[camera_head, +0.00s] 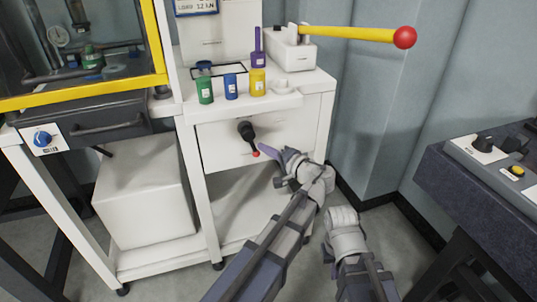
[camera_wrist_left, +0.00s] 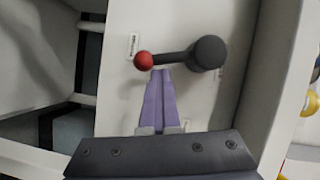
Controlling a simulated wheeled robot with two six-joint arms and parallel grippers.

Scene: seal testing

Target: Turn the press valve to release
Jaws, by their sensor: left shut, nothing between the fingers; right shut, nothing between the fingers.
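The press valve has a round dark hub (camera_head: 246,131) on the white cabinet front, with a dark lever ending in a red ball (camera_head: 256,154). In the head view the lever points down and slightly right. In the left wrist view the hub (camera_wrist_left: 208,52) is at the right and the red ball (camera_wrist_left: 144,61) at the left. My left gripper (camera_head: 263,149) is shut and empty, its purple fingertips (camera_wrist_left: 160,72) right beside the lever near the ball; I cannot tell whether they touch. Of my right arm only grey links show at the lower middle; its fingers are hidden.
Green, blue and yellow bottles (camera_head: 231,87) stand on the cabinet top. A yellow bar with a red ball (camera_head: 405,37) sticks out to the right above. A yellow-framed guard (camera_head: 85,93) is at the left. A dark table (camera_head: 489,181) with a control box is at the right.

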